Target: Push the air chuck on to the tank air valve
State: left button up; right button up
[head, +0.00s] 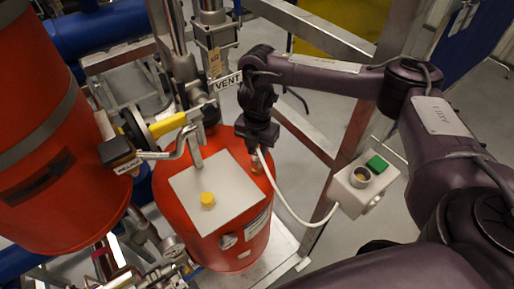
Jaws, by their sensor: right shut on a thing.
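The orange-red tank (182,221) stands upright in the middle of the head view, with a pale square plate (228,188) and a yellow cap (207,199) on top. My right gripper (258,148) points down over the back right of the tank top. It is shut on the air chuck, which is mostly hidden by the fingers; a white hose (287,208) runs out from there. A small brass fitting (256,167), probably the tank air valve, shows just below the fingertips. I cannot tell whether chuck and valve touch. My left gripper is out of view.
A pale box with a green button (377,164) is at the hose's far end. A larger orange vessel (50,150) is at left. Metal frame bars pass behind my arm.

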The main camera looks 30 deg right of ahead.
jog(key=shift+f, duration=0.15)
jog(key=shift+f+b, duration=0.45)
jog(key=shift+f, duration=0.2)
jog(key=shift+f, duration=0.1)
dwell(0.3)
jog(key=o, duration=1.2)
